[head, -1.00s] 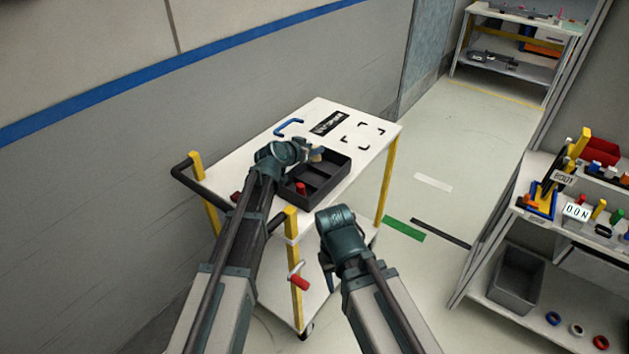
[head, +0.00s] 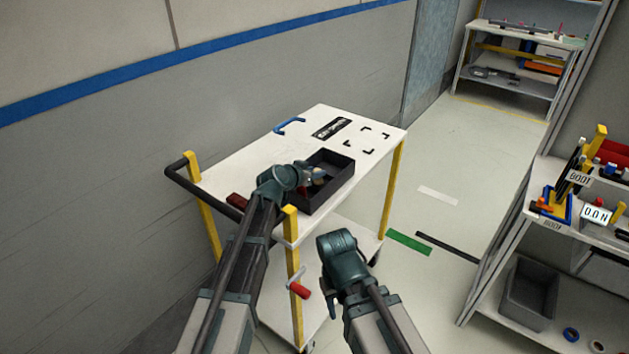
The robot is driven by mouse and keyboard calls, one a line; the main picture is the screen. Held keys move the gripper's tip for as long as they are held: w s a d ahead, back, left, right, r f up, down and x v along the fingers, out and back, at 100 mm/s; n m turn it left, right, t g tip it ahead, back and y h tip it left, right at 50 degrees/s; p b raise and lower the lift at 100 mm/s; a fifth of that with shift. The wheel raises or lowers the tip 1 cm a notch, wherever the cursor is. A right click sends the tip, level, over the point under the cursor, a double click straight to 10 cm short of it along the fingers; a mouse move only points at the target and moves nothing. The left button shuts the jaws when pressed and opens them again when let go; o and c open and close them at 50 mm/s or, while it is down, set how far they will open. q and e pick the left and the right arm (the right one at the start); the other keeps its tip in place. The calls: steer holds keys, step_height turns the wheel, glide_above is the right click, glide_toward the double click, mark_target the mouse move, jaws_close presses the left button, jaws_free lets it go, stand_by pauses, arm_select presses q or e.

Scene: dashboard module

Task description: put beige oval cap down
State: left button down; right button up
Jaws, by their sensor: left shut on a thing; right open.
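My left gripper (head: 311,177) is over the dark divided tray (head: 336,190) on the white cart top, with its fingertips at or just inside the tray's opening. It is shut on a small beige piece, the beige oval cap (head: 318,174), mostly hidden by the fingers. I cannot tell whether the cap touches the tray floor. My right gripper (head: 331,303) is open and empty, low in front of the cart and apart from it.
The cart top (head: 240,174) has free room left of the tray. A blue handle (head: 289,126), a black label plate (head: 331,128) and corner marks lie beyond it. A dark red piece (head: 237,201) sits at the near edge. A loaded shelf (head: 543,215) stands right.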

arm_select(q)
steer(key=shift+f, duration=0.35)
arm_select(e)
steer(key=shift+f, duration=0.35)
arm_select(q)
steer(key=shift+f, duration=0.15)
steer(key=c, duration=0.5)
jaws_free()
arm_select(e)
steer(key=shift+f, duration=0.1)
arm_select(q)
steer(key=shift+s+a+r+p, duration=0.1)
steer(key=shift+s+r+p, duration=0.2)
steer(key=shift+r, duration=0.1)
steer(key=p+v, duration=0.5)
steer(key=v, duration=0.6)
steer(key=shift+a, duration=0.2)
arm_select(e)
step_height(320, 180, up, 6)
steer(key=shift+f, duration=0.15)
